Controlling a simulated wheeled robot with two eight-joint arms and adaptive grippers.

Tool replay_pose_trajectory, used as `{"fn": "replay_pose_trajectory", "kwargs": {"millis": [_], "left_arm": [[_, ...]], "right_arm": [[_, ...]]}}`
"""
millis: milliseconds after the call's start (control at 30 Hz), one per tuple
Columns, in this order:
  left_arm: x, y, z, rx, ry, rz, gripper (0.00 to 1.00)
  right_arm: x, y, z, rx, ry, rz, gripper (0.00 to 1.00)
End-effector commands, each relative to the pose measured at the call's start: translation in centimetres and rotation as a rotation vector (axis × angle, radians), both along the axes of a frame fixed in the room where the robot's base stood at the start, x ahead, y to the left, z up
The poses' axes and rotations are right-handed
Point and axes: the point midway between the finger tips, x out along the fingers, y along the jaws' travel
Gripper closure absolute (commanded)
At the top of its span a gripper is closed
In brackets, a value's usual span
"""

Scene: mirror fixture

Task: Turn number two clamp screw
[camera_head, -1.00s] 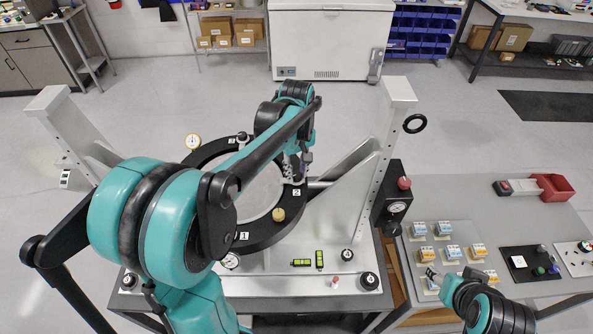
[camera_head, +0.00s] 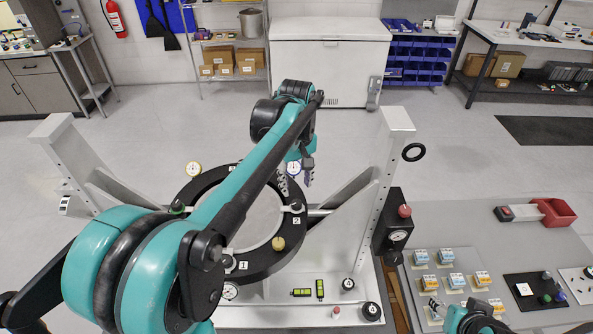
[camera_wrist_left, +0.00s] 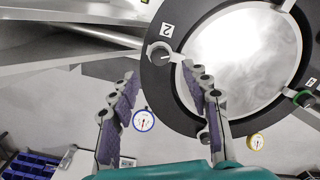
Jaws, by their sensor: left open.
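The number two clamp screw (camera_head: 297,207) is a small dark knob on the right side of the black mirror ring (camera_head: 262,264), beside the label "2" (camera_head: 296,220). In the left wrist view the clamp (camera_wrist_left: 158,53) is a grey rounded piece beside its "2" label (camera_wrist_left: 167,30), just beyond the fingertips. My left gripper (camera_head: 306,181) is open and empty, above and behind the screw in the head view, apart from it. Its two purple-padded fingers (camera_wrist_left: 160,74) are spread in the wrist view. My right gripper (camera_head: 437,307) is at the lower right, its jaws too small to judge.
A white post (camera_head: 381,185) with a brace stands right of the ring. A blue-rimmed dial gauge (camera_wrist_left: 143,121) and a yellow one (camera_wrist_left: 255,141) sit by the ring. A side table (camera_head: 450,225) holds several small blocks and control boxes. My left arm covers part of the ring.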

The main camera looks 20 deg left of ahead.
Motion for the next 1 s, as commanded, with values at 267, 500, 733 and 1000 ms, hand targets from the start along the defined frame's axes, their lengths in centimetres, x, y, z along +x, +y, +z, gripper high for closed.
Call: {"fn": "replay_pose_trajectory", "kwargs": {"millis": [267, 500, 733, 1000], "left_arm": [[0.0, 0.0, 4.3, 0.000, 0.000, 0.000, 0.52], [0.0, 0.0, 5.0, 0.000, 0.000, 0.000, 0.52], [0.0, 0.0, 4.9, 0.000, 0.000, 0.000, 0.52], [0.0, 0.0, 4.9, 0.000, 0.000, 0.000, 0.52]], "right_arm": [[0.0, 0.0, 0.0, 0.000, 0.000, 0.000, 0.51], [0.0, 0.0, 0.0, 0.000, 0.000, 0.000, 0.51], [0.0, 0.0, 0.0, 0.000, 0.000, 0.000, 0.51], [0.0, 0.0, 0.0, 0.000, 0.000, 0.000, 0.51]]}}
